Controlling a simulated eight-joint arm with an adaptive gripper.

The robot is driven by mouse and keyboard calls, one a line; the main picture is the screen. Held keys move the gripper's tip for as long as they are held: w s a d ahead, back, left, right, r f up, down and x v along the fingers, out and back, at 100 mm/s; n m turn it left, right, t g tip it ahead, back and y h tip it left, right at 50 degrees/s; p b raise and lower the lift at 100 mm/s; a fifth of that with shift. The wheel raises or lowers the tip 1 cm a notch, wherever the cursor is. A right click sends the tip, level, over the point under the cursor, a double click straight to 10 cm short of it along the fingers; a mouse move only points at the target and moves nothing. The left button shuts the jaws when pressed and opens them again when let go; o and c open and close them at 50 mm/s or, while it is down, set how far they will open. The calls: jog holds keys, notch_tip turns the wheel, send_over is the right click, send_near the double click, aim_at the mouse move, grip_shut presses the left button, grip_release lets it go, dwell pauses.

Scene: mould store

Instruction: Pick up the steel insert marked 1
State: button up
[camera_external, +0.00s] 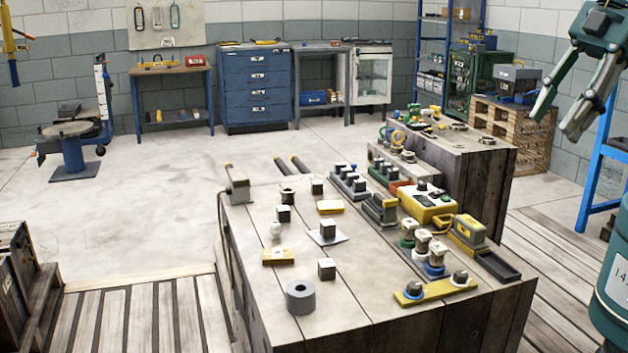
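My gripper (553,126) hangs at the upper right, its two fingers spread apart with nothing between them. It is well above and to the right of the wooden bench (375,318). Several small steel blocks with dark tops stand on the bench: one near the front (326,270), one on a pale plate (327,230), one further left (284,214) and one at the back (317,187). No marking is readable at this size, so I cannot tell which insert is marked 1.
A yellow strip (437,290) with steel pieces, a yellow box (427,206) and a dark tray (497,266) crowd the right side. A higher wooden block (482,170) stands behind. The front middle is clear.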

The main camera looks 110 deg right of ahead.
jog(key=w+d+n+g+h, duration=0.1)
jog(key=w+d+n+g, duration=0.35)
jog(key=w+d, duration=1.5)
jog(key=n+g+y+p, duration=0.1)
jog(key=n+g, duration=0.1)
jog(key=n, duration=0.9)
send_over(317, 182)
jog(key=shift+m, duration=0.25)
jog(key=f, duration=2.6)
jog(key=shift+w+a+f, duration=0.1)
jog(key=shift+w+a, duration=0.2)
jog(key=shift+a, duration=0.1)
jog(key=shift+s+d+f, duration=0.25)
jog(key=shift+d+f, duration=0.2)
jog(key=shift+f, duration=0.1)
jog(key=shift+f, duration=1.15)
